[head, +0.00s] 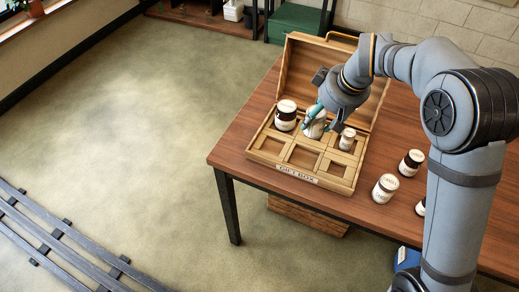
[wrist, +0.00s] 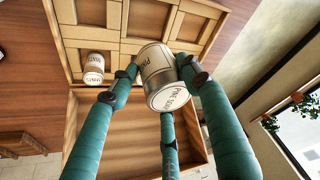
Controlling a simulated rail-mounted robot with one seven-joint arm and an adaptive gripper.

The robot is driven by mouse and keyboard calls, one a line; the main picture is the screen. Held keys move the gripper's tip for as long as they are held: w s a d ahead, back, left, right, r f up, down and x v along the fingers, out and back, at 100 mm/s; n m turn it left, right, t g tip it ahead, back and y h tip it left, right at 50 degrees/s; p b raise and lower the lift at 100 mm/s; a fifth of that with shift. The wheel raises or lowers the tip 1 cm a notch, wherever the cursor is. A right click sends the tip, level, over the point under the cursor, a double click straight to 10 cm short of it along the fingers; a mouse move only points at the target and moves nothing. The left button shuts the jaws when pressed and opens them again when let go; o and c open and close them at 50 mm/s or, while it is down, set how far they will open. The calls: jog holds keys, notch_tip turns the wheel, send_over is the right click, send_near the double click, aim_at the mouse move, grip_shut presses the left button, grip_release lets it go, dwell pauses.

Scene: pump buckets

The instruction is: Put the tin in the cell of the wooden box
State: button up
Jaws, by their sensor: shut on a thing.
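The wooden box (head: 296,179) stands open on the table, its lid raised at the back. My gripper (head: 317,117) has teal fingers and is shut on a pale tin (head: 315,127) at the middle cell of the back row. In the wrist view the fingers close around this tin (wrist: 162,78), and its end reads "PINE" and more. I cannot tell whether its base rests on the cell floor. A dark-lidded tin (head: 286,115) stands in the back left cell. A small tin (head: 347,138) is in the back right cell and shows in the wrist view (wrist: 93,68).
The front row of cells looks empty. On the table right of the box stand a white tin (head: 385,188) and a dark-lidded tin (head: 411,162). Another tin (head: 421,207) is partly hidden by my arm. The raised lid (head: 300,62) stands close behind my gripper.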

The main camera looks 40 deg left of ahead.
jog(key=shift+d+n, duration=0.25)
jog(key=shift+n, duration=0.15)
jog(key=shift+s+a+f+p, duration=0.5)
jog(key=shift+s+a+f, duration=0.2)
jog(key=shift+a+f, duration=1.15)
jog(key=shift+s+a+f+p, duration=0.5)
jog(key=shift+s+a+f, duration=0.2)
jog(key=shift+a+f, duration=1.1)
jog(key=shift+s+a+f+p, duration=0.5)
jog(key=shift+s+a+f, duration=0.2)
jog(key=shift+a+f, duration=1.15)
jog(key=shift+f, duration=0.2)
jog(key=o, duration=1.2)
jog(key=shift+r, duration=0.1)
